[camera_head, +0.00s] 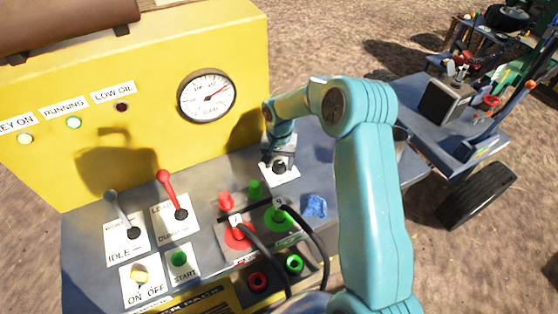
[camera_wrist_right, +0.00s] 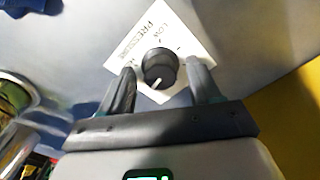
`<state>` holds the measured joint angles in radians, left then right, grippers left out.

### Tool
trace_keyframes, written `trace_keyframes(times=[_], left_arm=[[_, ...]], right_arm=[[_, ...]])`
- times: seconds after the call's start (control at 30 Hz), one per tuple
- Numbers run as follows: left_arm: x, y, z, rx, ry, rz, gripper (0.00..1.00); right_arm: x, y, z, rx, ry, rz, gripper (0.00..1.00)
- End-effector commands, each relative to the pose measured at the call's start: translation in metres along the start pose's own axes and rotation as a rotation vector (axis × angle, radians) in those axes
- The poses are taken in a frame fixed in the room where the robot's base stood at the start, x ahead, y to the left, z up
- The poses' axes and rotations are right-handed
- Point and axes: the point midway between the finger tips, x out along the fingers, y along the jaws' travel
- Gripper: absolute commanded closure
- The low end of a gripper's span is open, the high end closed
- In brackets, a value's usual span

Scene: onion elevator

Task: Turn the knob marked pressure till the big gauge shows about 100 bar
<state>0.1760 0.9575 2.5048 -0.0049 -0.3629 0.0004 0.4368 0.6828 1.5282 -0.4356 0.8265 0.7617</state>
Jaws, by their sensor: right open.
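The pressure knob (camera_wrist_right: 159,66) is black and round with a white pointer line. It sits on a white label plate (camera_wrist_right: 183,40) that reads PRESSURE and LOW. My right gripper (camera_wrist_right: 161,76) is open, with one finger on each side of the knob; I cannot tell whether they touch it. In the head view my right gripper (camera_head: 279,158) is over the white plate (camera_head: 291,177) and partly hides the knob. The big round gauge (camera_head: 207,96) is on the yellow panel, its red needle pointing up and right. Its numbers are too small to read. My left gripper is out of view.
Red and green connectors with black hoses (camera_head: 315,240) and a blue cloth-like item (camera_head: 314,206) lie nearer.

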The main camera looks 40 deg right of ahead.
Motion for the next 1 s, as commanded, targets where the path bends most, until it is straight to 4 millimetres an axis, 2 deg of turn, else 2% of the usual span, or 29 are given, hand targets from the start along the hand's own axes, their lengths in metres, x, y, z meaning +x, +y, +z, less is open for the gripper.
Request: trace_keyframes(times=[0.03, 0.2, 0.63, 1.0], left_arm=[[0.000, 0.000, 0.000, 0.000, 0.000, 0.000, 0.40], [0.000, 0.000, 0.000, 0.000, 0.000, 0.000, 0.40], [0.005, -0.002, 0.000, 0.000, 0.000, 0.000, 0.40], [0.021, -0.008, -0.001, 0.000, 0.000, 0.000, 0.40]], right_arm=[[0.000, 0.000, 0.000, 0.000, 0.000, 0.000, 0.37], [0.000, 0.000, 0.000, 0.000, 0.000, 0.000, 0.93], [0.000, 0.000, -0.001, -0.071, 0.001, -0.001, 0.93], [0.000, -0.001, -0.001, -0.369, 0.004, -0.001, 0.94]])
